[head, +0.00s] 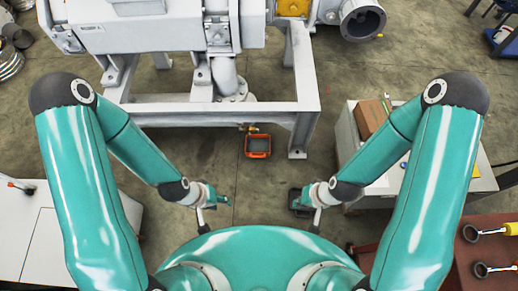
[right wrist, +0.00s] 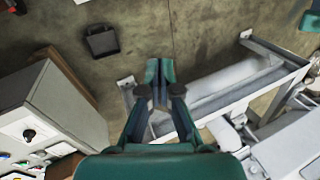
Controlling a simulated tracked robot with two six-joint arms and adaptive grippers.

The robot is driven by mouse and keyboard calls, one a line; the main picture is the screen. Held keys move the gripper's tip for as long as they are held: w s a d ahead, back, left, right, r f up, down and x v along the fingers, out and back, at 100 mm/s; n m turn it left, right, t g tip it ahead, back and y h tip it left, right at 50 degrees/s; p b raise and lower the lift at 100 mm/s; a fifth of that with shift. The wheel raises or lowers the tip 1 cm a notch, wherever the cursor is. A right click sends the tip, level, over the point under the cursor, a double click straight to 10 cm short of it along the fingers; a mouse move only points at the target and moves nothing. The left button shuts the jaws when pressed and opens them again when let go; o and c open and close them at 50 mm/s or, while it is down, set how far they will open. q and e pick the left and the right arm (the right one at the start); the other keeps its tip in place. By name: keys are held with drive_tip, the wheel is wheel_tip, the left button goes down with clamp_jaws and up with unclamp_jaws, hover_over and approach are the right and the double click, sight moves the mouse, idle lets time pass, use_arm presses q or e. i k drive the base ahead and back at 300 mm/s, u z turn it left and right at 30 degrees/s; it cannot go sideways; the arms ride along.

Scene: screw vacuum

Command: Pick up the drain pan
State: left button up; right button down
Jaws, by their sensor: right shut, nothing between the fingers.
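The drain pan is most likely the small orange-rimmed tray with a dark inside (head: 258,146), lying on the floor at the front foot of the grey machine frame in the head view. My left gripper (head: 218,202) hangs below and left of it, apart from it; its fingers are too small to read. My right gripper (head: 300,204) is below and right of the tray, also apart from it. In the right wrist view the right gripper's fingers (right wrist: 160,72) are together and empty. I cannot tell the tray for sure in that view.
The pale machine frame (head: 215,115) stands behind the tray. A white cabinet with a brown box (head: 370,117) is right, a red-brown tool table (head: 490,252) front right, a white table (head: 40,235) left. A dark square object (right wrist: 102,41) lies on the floor.

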sight(260, 147)
drive_tip(key=k, duration=1.2)
drive_tip(key=u, duration=0.6)
drive_tip(key=i, duration=1.75)
drive_tip(key=z, duration=0.15)
